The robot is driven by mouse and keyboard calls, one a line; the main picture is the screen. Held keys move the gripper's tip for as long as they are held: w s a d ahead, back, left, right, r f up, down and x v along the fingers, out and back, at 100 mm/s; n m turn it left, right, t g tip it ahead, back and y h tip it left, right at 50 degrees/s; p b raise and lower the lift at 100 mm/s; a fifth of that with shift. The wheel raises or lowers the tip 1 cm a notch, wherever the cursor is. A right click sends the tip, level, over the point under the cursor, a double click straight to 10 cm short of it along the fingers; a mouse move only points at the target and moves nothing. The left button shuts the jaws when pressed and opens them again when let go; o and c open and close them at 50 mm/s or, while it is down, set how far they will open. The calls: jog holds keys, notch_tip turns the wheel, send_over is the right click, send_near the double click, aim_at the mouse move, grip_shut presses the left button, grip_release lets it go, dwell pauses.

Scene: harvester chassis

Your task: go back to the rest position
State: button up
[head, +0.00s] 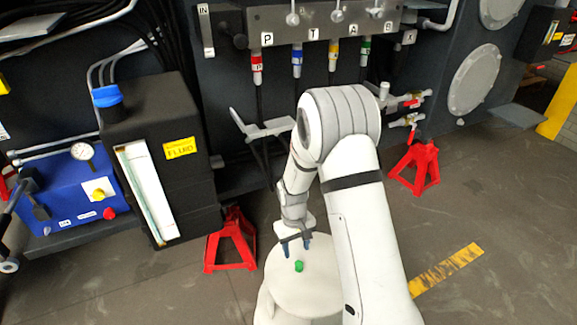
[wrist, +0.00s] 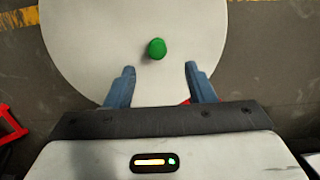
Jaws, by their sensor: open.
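My gripper (head: 296,245) is at the end of my arm, pointing down over a round white surface (head: 310,285) at the bottom middle of the head view. In the wrist view its two blue fingers (wrist: 160,85) are spread apart with nothing between them. A small green round object (head: 299,266) lies on the white surface, just beyond the fingertips. It also shows in the wrist view (wrist: 156,48), apart from both fingers. The upper arm hides part of the white surface's right side in the head view.
A red stand (head: 231,242) is left of my gripper and another (head: 417,166) is to the right. A black fluid tank (head: 160,120) with a blue cap and a blue unit (head: 75,195) with a gauge are at left. A manifold (head: 325,22) with coloured hose fittings is behind. Open floor lies at right.

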notch_tip(320, 180, up, 16)
jog(key=s+d+m+t+p, duration=0.1)
jog(key=s+d+p, duration=0.15)
jog(key=p, duration=0.35)
jog(key=s+d+r+m+t+p, duration=0.1)
jog(key=s+r+p, duration=0.4)
jog(key=r, duration=0.6)
jog(key=s+d+r+m+t+p, duration=0.1)
jog(key=s+d+r+p, duration=0.2)
jog(key=r, duration=0.7)
jog(key=s+d+r+m+t+p, duration=0.1)
jog(key=s+d+r+p, duration=0.2)
jog(key=s+r+p, duration=0.3)
jog(key=s+r, duration=0.5)
jog(key=shift+r+y+p, duration=0.3)
jog(key=shift+r+p, duration=0.05)
jog(key=shift+p, duration=0.05)
